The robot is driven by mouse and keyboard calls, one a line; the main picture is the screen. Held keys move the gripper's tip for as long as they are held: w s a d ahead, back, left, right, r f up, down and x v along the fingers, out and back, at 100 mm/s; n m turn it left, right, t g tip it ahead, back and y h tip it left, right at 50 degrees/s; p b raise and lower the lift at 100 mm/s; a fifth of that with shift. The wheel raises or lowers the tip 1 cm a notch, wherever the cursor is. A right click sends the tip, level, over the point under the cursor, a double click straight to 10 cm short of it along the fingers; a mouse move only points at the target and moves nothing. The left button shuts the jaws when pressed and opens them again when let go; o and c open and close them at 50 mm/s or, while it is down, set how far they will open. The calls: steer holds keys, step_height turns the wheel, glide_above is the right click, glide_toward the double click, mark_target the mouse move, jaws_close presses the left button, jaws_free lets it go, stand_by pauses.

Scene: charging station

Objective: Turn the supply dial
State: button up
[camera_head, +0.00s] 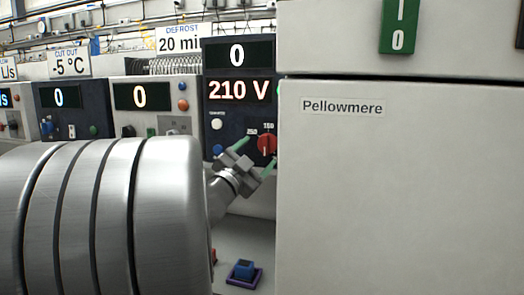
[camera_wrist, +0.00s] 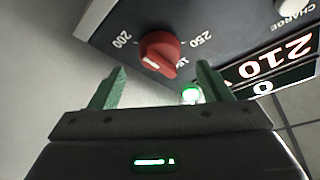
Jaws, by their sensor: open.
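The supply dial (camera_head: 267,143) is a round red knob on a dark panel (camera_head: 213,112), partly cut off by a white cabinet in the head view. In the wrist view the dial (camera_wrist: 160,48) is whole, with a pale pointer line on its face and marks 200, 250 and a partly covered one starting with 1. My gripper (camera_head: 259,150) is open, its green fingers apart and empty. In the wrist view my gripper (camera_wrist: 160,68) has one finger to each side below the dial, with the dial just ahead of the gap. No contact shows.
The panel's displays (camera_head: 240,91) read 0 and 210 V. A green-lit button (camera_wrist: 190,94) sits near the right finger. The white Pellowmere cabinet (camera_head: 400,190) fills the right side of the head view. A blue block (camera_head: 243,270) sits on the lower ledge.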

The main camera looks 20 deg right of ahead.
steer(key=v, duration=1)
steer(key=shift+d, duration=0.1)
stand_by(1.1)
